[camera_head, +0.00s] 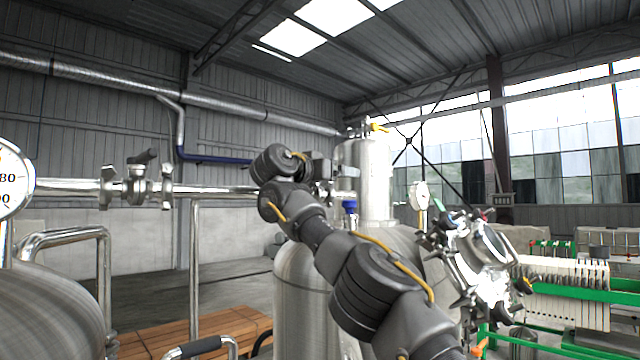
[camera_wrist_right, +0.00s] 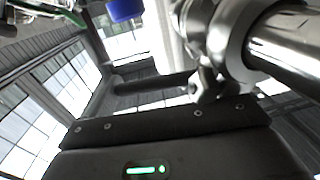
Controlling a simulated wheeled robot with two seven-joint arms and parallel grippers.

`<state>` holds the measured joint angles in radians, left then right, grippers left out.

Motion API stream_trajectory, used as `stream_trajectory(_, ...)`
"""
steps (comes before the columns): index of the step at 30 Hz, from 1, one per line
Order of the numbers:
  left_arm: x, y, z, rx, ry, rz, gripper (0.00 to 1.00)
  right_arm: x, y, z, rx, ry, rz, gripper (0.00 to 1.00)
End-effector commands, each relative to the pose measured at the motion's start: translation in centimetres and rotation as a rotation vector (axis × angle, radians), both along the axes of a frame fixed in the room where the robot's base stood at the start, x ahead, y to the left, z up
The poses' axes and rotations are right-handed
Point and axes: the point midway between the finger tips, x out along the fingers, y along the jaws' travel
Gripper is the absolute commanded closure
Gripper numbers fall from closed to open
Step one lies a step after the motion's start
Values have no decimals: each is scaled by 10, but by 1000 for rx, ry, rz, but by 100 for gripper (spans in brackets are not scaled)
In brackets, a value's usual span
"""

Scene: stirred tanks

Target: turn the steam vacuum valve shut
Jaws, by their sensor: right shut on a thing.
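My right arm crosses the middle of the head view, and its gripper (camera_head: 322,170) is at the steel pipe above the tank. The valve there is mostly hidden behind my wrist in that view. In the right wrist view the steel valve body (camera_wrist_right: 212,52) sits on the pipe at upper right, with a dark lever (camera_wrist_right: 150,84) reaching left from it, just beyond my gripper's body. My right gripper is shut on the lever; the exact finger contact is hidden. My left gripper is not in view.
Another valve (camera_head: 136,186) with a dark handle is on the same pipe to the left, near a pressure gauge (camera_head: 14,180). A large steel tank (camera_head: 300,290) stands below my wrist. A blue fitting (camera_head: 349,206) is close to the right of it.

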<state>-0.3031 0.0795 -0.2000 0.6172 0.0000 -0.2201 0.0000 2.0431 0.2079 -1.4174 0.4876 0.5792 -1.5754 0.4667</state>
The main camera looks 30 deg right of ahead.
Motion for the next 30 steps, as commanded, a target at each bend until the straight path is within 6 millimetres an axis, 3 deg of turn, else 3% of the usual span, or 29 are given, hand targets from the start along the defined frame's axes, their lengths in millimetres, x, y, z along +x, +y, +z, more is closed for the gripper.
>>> stream_trajectory(3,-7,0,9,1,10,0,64,-2,0,-2,6,9,-59,47)
stream_trajectory(9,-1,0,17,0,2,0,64,-3,2,-4,6,9,-111,47)
stream_trajectory(15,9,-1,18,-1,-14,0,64,-4,3,-5,6,8,-125,47)
stream_trajectory(24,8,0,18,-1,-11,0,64,-4,3,-6,7,8,-126,47)
stream_trajectory(25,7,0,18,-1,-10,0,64,-4,3,-6,7,8,-126,4)
stream_trajectory(26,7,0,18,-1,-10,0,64,-4,3,-5,6,8,-125,0)
stream_trajectory(30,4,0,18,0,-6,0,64,-4,3,-4,5,6,-125,0)
